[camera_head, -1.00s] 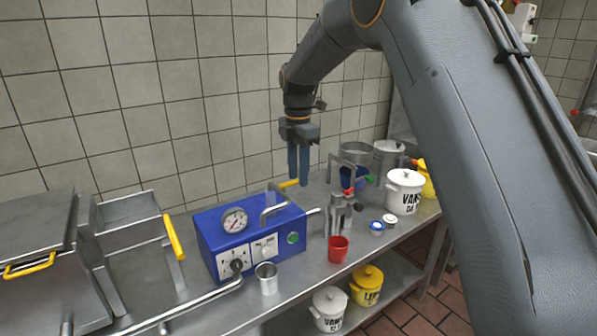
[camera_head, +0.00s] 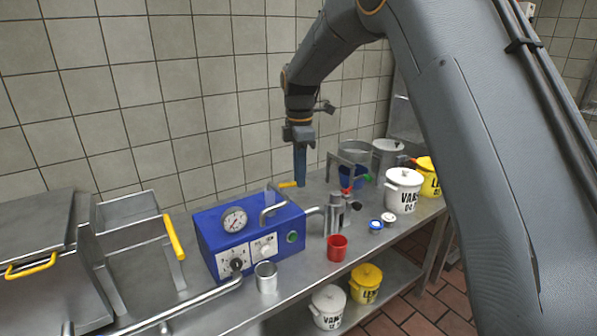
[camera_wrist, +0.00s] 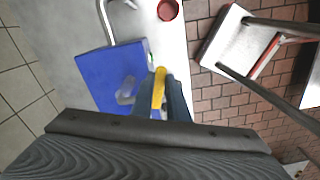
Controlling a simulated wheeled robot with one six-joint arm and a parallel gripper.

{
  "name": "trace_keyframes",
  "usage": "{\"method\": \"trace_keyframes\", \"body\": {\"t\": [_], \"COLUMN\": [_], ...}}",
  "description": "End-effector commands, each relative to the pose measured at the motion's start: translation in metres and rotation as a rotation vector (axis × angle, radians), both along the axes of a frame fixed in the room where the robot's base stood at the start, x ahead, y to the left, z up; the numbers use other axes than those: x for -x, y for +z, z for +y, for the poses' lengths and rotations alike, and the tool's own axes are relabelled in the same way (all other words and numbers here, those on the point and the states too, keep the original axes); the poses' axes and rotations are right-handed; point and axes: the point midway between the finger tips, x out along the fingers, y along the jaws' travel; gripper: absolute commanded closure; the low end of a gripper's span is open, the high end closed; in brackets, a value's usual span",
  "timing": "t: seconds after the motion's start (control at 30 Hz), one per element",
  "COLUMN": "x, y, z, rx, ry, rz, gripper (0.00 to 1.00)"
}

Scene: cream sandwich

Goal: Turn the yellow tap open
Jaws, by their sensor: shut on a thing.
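The yellow tap (camera_head: 288,185) is a short yellow lever at the back of the blue machine (camera_head: 225,245), near the wall. My gripper (camera_head: 301,183) points down at the lever's right end. In the wrist view the yellow tap (camera_wrist: 159,88) runs between the two blue fingers of my gripper (camera_wrist: 162,103), which are shut on it. The fingers hide part of the lever and the valve under it.
A bent steel pipe (camera_head: 274,208) rises from the machine close to my gripper. A steel cup (camera_head: 266,277) and a red cup (camera_head: 337,247) stand in front. White pot (camera_head: 403,190) and other pots stand right. The tiled wall is close behind.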

Motion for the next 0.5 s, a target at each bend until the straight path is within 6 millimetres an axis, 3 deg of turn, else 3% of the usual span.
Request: {"method": "trace_keyframes", "body": {"t": [0.5], "x": [0.023], "y": [0.003], "z": [0.0], "rx": [-0.001], "ry": [-0.489], "rz": [-0.004], "gripper": [1.0]}}
